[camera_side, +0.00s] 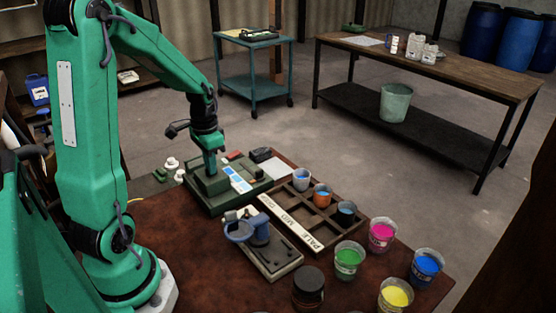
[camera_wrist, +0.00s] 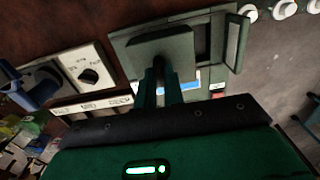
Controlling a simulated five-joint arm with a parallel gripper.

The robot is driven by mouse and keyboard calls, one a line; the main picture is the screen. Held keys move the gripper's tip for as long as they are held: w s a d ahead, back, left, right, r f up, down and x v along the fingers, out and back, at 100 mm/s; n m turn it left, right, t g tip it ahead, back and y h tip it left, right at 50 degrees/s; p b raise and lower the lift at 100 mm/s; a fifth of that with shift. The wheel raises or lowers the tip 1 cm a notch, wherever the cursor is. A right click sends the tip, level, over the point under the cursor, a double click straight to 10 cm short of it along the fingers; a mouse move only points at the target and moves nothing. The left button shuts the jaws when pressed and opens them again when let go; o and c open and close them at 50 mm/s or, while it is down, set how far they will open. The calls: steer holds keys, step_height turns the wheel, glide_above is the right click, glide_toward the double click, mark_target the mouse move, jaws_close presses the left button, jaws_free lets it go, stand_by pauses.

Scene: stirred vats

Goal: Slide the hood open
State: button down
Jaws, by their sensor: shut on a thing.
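The hood (camera_side: 207,185) is a dark green block on top of a green flat device (camera_side: 201,208). In the side view it sits toward the device's left end. In the wrist view the hood (camera_wrist: 150,48) is a square green plate, with a dark recess beside it on the right in the device (camera_wrist: 238,42). My gripper (camera_side: 210,168) points straight down onto the hood. In the wrist view my gripper (camera_wrist: 160,75) has its two fingers close together on the hood's small dark handle, which they partly hide. What lies under the hood is hidden.
A white-and-blue strip (camera_side: 238,178) lies on the device. In front stands a grey unit with a blue holder (camera_side: 248,228) and a dial (camera_wrist: 90,75). A wooden rack (camera_side: 322,222) holds three cups. Several paint cups and a dark jar (camera_side: 308,288) stand at the front right.

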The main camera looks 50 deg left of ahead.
steer(key=d, duration=0.5)
steer(key=shift+d, duration=0.25)
steer(key=c, duration=1.5)
jaws_free()
steer(key=shift+r, duration=0.2)
step_height(320, 180, up, 8)
steer(key=shift+f, duration=0.25)
